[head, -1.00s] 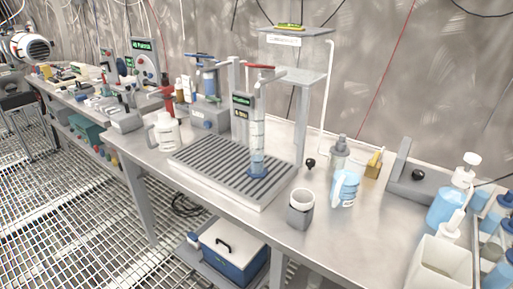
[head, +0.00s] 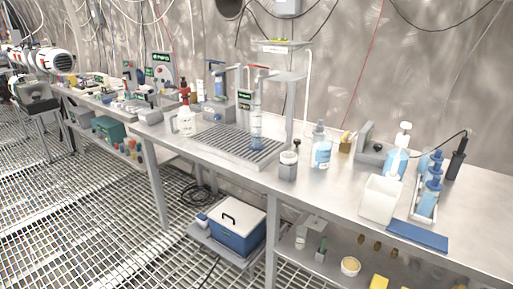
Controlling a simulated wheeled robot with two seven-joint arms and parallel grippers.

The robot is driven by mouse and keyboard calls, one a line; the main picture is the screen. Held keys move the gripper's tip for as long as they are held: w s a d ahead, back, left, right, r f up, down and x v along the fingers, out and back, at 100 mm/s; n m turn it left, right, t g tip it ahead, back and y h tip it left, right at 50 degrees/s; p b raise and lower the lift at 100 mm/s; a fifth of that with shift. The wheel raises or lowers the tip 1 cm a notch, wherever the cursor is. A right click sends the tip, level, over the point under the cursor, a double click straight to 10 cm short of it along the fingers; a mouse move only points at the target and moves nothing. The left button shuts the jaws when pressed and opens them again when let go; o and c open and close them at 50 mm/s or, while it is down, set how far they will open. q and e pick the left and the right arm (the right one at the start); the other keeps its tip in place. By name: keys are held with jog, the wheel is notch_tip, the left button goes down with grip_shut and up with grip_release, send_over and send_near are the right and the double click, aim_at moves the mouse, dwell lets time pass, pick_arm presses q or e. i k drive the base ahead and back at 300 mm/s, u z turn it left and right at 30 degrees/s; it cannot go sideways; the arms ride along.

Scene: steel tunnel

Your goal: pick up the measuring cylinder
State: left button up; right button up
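The measuring cylinder (head: 257,128) is a tall clear tube with a blue base. It stands upright on the grey ribbed drain tray (head: 218,141) on the steel bench, below the red-handled tap (head: 262,71). Its lower part looks bluish; whether it holds liquid is hard to tell. Neither of my grippers shows in the head view.
A white bin (head: 380,198) is near the front edge. A blue cooler box (head: 236,228) sits below the bench. Grating floor is open at front left.

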aim_at(255, 144)
jog(key=u, duration=1)
jog(key=i, duration=1.1)
jog(key=z, duration=0.5)
